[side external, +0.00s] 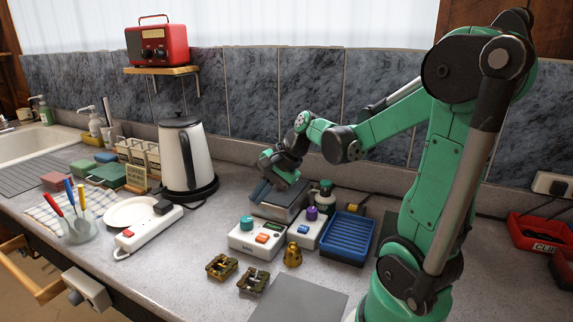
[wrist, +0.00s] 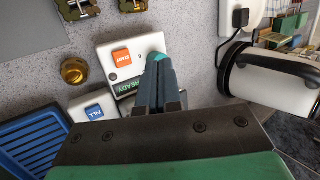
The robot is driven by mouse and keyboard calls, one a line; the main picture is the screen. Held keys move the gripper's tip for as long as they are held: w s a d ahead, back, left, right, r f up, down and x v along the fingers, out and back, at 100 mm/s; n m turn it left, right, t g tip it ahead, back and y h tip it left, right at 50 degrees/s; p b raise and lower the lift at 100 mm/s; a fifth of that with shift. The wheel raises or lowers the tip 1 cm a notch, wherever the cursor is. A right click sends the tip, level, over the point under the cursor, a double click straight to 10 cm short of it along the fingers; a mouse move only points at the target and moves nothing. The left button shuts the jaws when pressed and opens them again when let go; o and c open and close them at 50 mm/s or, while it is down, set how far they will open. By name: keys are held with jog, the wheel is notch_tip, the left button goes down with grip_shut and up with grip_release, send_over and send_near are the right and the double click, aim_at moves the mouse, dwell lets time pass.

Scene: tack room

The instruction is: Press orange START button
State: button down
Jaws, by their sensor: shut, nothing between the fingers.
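The orange START button (side external: 262,238) is on top of a white box (side external: 240,240) on the counter, near a teal knob (side external: 247,223). In the wrist view the orange START button (wrist: 121,58) is fully visible, with a green READY display (wrist: 130,87) beside it. My gripper (side external: 261,191) is shut and empty, held above the counter behind the white box. In the wrist view my gripper (wrist: 159,67) is to the right of the button and partly covers the teal knob (wrist: 155,56). The fingertips look apart from the button.
A second white box with a blue FILL button (wrist: 93,112) and purple knob (side external: 312,213) stands beside the first. A brass bell-shaped piece (side external: 293,255), a blue tray (side external: 347,238) and a scale (side external: 283,200) are close. A kettle (side external: 195,155) and power strip (side external: 148,232) stand left.

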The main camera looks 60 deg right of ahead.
jog(key=n+g, duration=0.1)
jog(key=n, duration=0.3)
notch_tip(320, 180, up, 6)
jog(key=n+g+h, duration=0.2)
jog(key=n+g, duration=0.3)
jog(key=n, duration=0.8)
send_over(262, 236)
jog(key=shift+s+r, duration=0.1)
jog(key=shift+r, duration=0.05)
notch_tip(262, 236, down, 14)
jog(key=shift+f, duration=0.1)
jog(key=shift+f, duration=0.75)
jog(key=shift+r, duration=0.15)
